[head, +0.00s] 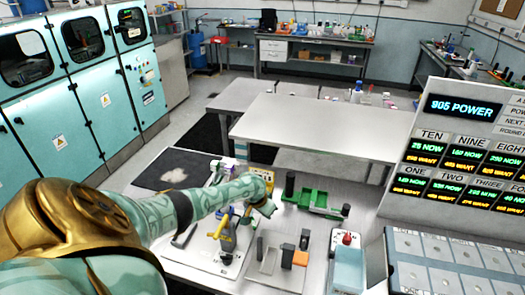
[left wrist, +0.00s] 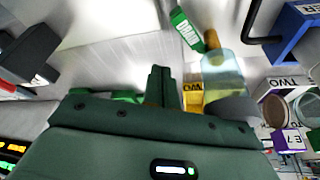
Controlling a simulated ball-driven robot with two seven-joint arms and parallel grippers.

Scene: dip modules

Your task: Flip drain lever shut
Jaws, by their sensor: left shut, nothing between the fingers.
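In the left wrist view a green tab lettered DRAIN (left wrist: 186,34) sticks out at an angle beside a brass-coloured fitting (left wrist: 212,40). The fitting is at the end of a clear cylinder (left wrist: 224,72) with a pale yellowish tint. My left gripper (left wrist: 162,75) is shut and empty, its dark green fingers just to the left of the cylinder and apart from the tab. In the head view my left gripper (head: 268,208) is over the bench, and I cannot make out the drain tab there. My right gripper is not in view.
A green rack (head: 318,202) stands right of the gripper.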

